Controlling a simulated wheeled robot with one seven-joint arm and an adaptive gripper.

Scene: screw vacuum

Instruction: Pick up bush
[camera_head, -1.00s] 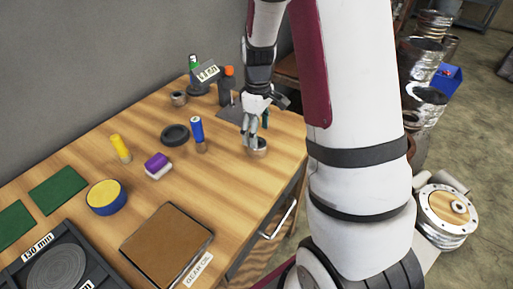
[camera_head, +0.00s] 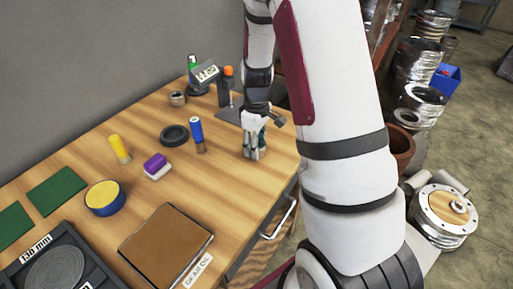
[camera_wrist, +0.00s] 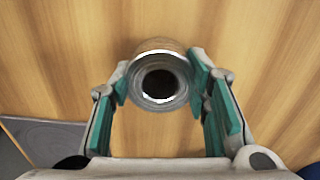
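The bush is a short metal ring with a dark round hole. In the wrist view the bush (camera_wrist: 158,84) stands on the wooden table between the two green-padded fingers of my gripper (camera_wrist: 160,85). One finger is on each side, very close to its wall; I cannot tell whether the pads touch it. The fingers are spread about the width of the bush. In the head view my gripper (camera_head: 254,152) points down at the table's right side, and its fingers mostly hide the bush.
On the wooden table (camera_head: 225,185) stand a blue-topped tool (camera_head: 197,134), a black ring (camera_head: 174,135), a purple-and-white block (camera_head: 156,166) and a yellow-topped tool (camera_head: 119,148). A label stand (camera_head: 206,73) is behind.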

